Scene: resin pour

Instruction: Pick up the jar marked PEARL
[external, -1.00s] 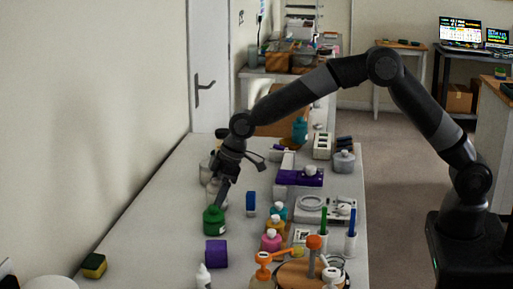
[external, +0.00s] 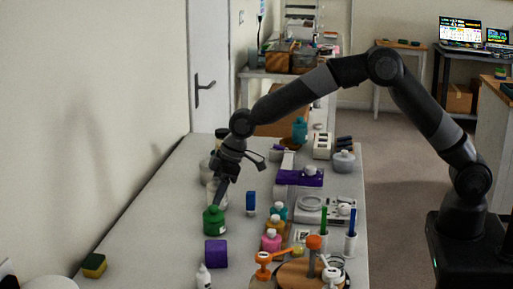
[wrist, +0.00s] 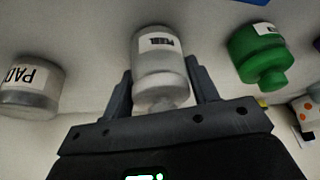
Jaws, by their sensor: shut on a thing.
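The jar marked PEARL (wrist: 160,68) is pale grey-white with a white label, only partly legible, in the middle of the wrist view. My gripper (wrist: 161,76) has one finger on each side of it and is shut on it. In the external view the pale jar (external: 212,191) is partly hidden behind my gripper (external: 220,193), beyond the green jar. I cannot tell whether its base touches the table.
A green jar (wrist: 262,52) stands close on the right in the wrist view; it also shows in the external view (external: 213,221). Another pale jar (wrist: 30,88) is on the left.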

